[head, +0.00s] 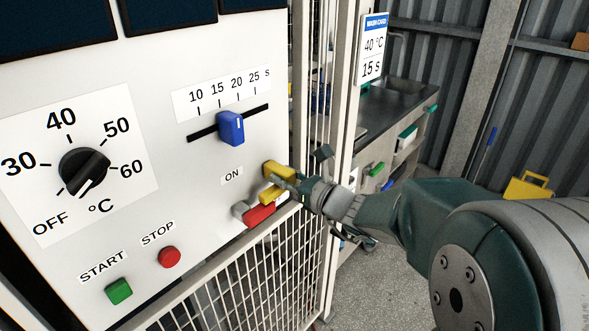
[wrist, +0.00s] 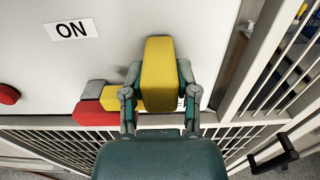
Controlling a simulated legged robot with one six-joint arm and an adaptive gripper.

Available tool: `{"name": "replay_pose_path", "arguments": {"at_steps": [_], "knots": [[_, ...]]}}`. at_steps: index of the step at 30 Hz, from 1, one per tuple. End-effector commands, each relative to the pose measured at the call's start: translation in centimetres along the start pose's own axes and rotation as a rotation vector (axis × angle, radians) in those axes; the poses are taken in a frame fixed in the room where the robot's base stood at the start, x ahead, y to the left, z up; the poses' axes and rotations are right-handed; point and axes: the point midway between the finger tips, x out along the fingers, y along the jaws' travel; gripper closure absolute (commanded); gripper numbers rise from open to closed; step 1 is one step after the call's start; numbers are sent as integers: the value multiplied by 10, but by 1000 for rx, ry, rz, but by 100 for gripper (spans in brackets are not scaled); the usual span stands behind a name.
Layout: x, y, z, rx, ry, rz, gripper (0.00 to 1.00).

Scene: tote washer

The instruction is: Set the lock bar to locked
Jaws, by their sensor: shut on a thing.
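A yellow handle (head: 278,169) is on the white panel's lower right, below and right of the ON label (head: 232,176). My gripper (head: 290,187) reaches it from the right. In the wrist view the yellow handle (wrist: 158,72) stands between my two fingers (wrist: 160,100), which are shut on it. Beside it on the left are a smaller yellow piece (wrist: 109,98), a red block (wrist: 93,114) and a grey piece (wrist: 92,89). The red block also shows in the head view (head: 259,214). No locked label is visible, and I cannot tell which part is the lock bar.
The panel carries a black dial (head: 84,172), a blue slider (head: 231,128), a green START button (head: 119,291) and a red STOP button (head: 169,257). A white mesh guard (head: 232,268) is below. A dark counter (head: 385,110) stands behind, with grey floor in front.

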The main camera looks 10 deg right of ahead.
Motion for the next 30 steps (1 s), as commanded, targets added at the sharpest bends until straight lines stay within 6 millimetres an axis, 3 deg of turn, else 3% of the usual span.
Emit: {"name": "replay_pose_path", "arguments": {"at_steps": [9,10,12,24,30], "knots": [[-1,7,0,-3,-2,5,100],[-2,7,1,-3,-2,6,56],[-2,7,0,-3,-2,5,26],[-1,4,0,-2,-1,2,26],[-26,3,0,-2,-1,-3,26]]}}
